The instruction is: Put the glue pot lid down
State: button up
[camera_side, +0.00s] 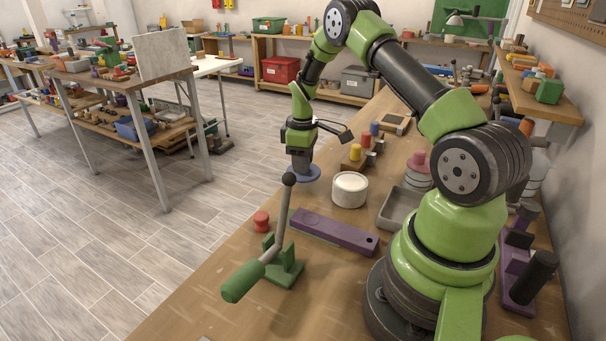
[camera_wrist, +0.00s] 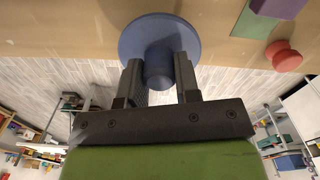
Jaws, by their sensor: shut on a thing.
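The glue pot lid (camera_side: 306,174) is a flat blue disc with a round knob. My gripper (camera_side: 301,158) is shut on the knob, and the disc hangs level below it. In the wrist view the lid (camera_wrist: 133,40) lies beyond the fingertips, with its knob between the two fingers (camera_wrist: 158,72). The lid is near the bench's left edge, left of the white glue pot (camera_side: 350,192). The pot is uncovered and shows a pale top. I cannot tell whether the lid touches the bench.
A purple bar (camera_side: 335,233), a red knob-shaped piece (camera_side: 261,221) and a green-handled toggle clamp (camera_side: 285,264) are in front. The bench (camera_side: 225,290) drops off at left.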

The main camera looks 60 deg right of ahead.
jog(key=shift+f, duration=1.8)
jog(key=o, duration=0.9)
jog(key=shift+f, duration=0.1)
